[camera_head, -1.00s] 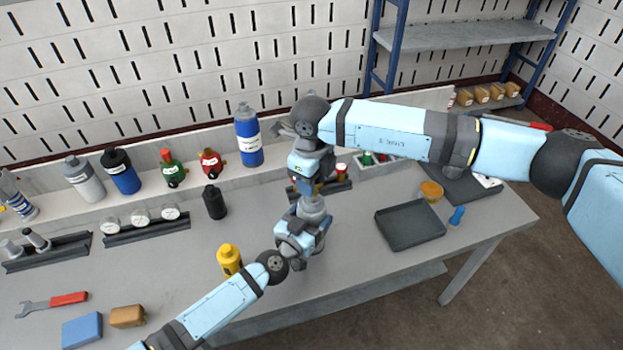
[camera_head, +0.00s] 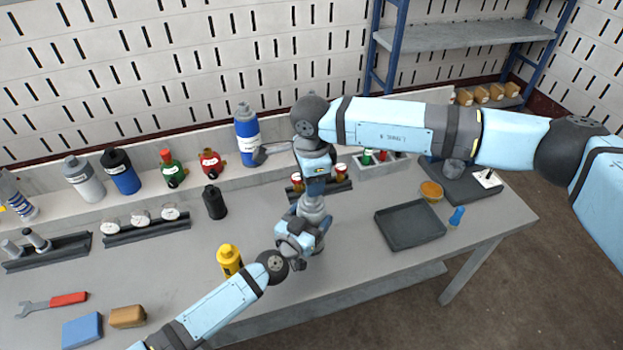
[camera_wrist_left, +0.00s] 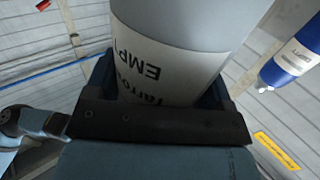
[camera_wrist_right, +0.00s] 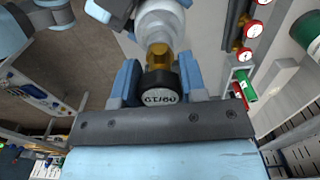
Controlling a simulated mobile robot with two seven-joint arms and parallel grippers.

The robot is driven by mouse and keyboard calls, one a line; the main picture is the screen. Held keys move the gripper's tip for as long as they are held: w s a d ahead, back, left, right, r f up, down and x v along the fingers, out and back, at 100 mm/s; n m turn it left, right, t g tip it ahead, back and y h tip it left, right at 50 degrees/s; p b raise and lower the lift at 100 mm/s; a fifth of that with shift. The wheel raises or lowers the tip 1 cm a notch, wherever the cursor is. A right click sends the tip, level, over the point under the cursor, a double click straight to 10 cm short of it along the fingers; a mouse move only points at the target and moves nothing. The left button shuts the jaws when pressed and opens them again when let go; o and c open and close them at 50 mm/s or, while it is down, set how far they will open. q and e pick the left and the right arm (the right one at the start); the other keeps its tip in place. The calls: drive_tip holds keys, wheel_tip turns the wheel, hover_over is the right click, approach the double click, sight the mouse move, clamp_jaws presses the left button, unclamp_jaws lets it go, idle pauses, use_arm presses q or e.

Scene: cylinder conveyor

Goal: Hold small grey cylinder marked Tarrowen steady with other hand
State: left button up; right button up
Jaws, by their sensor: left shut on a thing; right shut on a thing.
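The small grey cylinder (camera_head: 313,208) stands upright above the bench, between my two grippers. In the left wrist view its white label (camera_wrist_left: 165,70) reads "Tarro…" and "EMP…", the rest cut off. In the right wrist view that gripper's fingers (camera_wrist_right: 162,88) are shut on a black round piece marked GI/60 (camera_wrist_right: 160,97), in line with a brass fitting (camera_wrist_right: 158,56) on the cylinder's top.
An empty dark tray (camera_head: 410,225) lies to the right. Small gauges (camera_head: 140,218) sit in a rack on the left.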

drive_tip(key=shift+w+d+n, duration=0.1)
drive_tip(key=shift+n, duration=0.4)
drive_tip(key=n, duration=0.3)
drive_tip(key=shift+n, duration=1.5)
drive_tip(key=n, duration=0.6)
